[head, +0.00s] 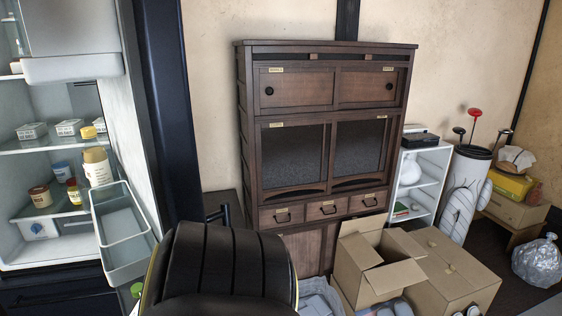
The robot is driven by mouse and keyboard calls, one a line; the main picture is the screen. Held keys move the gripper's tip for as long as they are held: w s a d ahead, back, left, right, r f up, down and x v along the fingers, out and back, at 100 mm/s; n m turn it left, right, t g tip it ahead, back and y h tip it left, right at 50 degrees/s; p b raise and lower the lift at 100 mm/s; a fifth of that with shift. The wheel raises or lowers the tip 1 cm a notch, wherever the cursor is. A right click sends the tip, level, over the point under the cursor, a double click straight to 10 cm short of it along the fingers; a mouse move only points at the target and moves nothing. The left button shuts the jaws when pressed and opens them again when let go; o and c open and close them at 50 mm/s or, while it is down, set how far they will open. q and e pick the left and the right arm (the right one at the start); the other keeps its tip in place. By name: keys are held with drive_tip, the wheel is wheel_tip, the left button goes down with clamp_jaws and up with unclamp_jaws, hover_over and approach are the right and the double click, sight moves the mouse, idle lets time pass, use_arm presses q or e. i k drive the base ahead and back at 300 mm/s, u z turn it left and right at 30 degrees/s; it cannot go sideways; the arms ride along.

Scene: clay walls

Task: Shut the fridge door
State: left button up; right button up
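The fridge (42,150) stands open at the left edge of the head view, with its lit white shelves showing. The fridge door (168,95) is swung open on the right of the interior. Its dark blue outer edge runs from the top of the view down toward the middle. White bins on its inner side, such as the lower door bin (122,232), face the shelves. The door's lower part is partly hidden by a black ribbed shape in front. Neither of my grippers is in view, and no gripper is seen touching the door.
The black ribbed shape (222,268) fills the bottom centre; I cannot tell what it is. A dark wooden cabinet (300,140) stands behind it. Open cardboard boxes (375,265), a white shelf unit (425,180) and a silver bag (538,260) crowd the right.

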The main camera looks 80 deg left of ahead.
sight(135, 52)
drive_tip(key=i, duration=1.1)
drive_tip(key=u, duration=4.2)
drive_tip(key=i, duration=1)
drive_tip(key=z, duration=0.05)
